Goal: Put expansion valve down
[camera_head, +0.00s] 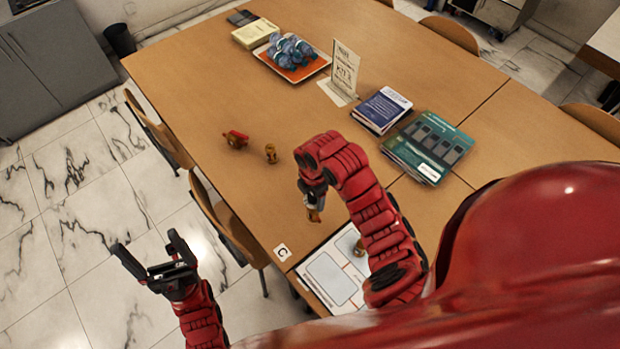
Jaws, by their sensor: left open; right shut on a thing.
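My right gripper (312,203) is shut on a small brass piece, the expansion valve (314,215), and points down near the table's left edge. The valve is mostly hidden by the fingers, and I cannot tell whether it touches the table. My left gripper (148,243) is open and empty, out over the floor left of the table. A brass valve with a red part (236,139) lies on the table, and a small brass fitting (271,154) stands to its right. Another brass piece (359,247) is on the white sheet (330,279), partly hidden by my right arm.
The wooden table (215,95) has free room around the brass pieces. A small card marked C (282,252) lies by the sheet. Books (428,146), a standing sign (345,68) and an orange tray (312,70) with blue things are further back. Chairs (228,225) line the left edge.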

